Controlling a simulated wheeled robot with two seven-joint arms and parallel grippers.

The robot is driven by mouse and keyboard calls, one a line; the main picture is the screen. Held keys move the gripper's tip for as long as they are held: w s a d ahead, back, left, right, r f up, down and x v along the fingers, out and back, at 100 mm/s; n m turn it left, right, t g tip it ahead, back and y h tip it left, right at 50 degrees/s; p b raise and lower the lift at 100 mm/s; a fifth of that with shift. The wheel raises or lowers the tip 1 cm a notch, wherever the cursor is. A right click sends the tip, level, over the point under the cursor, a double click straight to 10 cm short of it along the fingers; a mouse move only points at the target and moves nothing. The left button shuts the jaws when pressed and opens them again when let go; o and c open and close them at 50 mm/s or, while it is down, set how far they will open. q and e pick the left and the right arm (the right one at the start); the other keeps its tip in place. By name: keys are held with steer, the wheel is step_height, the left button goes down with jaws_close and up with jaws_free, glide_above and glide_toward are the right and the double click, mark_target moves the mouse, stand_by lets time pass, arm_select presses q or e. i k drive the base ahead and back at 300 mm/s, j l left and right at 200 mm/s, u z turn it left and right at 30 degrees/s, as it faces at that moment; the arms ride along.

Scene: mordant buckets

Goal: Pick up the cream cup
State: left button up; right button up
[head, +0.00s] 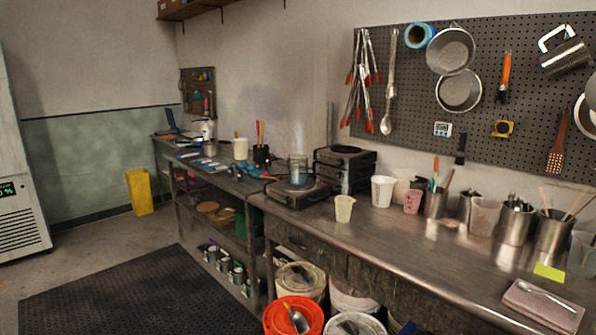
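A small cream cup (344,209) stands upright on the metal worktop (430,258), close to its front edge and just right of a hot plate (298,191). A larger white cup (382,192) stands behind it to the right. A pink cup (412,202) and an off-white container (403,181) stand farther right. The cream cup is apart from these and fully visible. Neither of my grippers is in the head view.
Steel canisters with tools (515,222) line the back right of the worktop. A stack of black hot plates (345,168) stands behind the cream cup. Buckets, one with an orange lid (293,315), sit below. A dark floor mat (135,295) lies clear at left.

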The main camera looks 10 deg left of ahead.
mark_target(343, 210)
steer(key=i+l, duration=0.2)
steer(key=i, duration=0.85)
steer(key=i+l+z, duration=0.1)
steer(key=i, duration=0.95)
steer(key=l, duration=0.1)
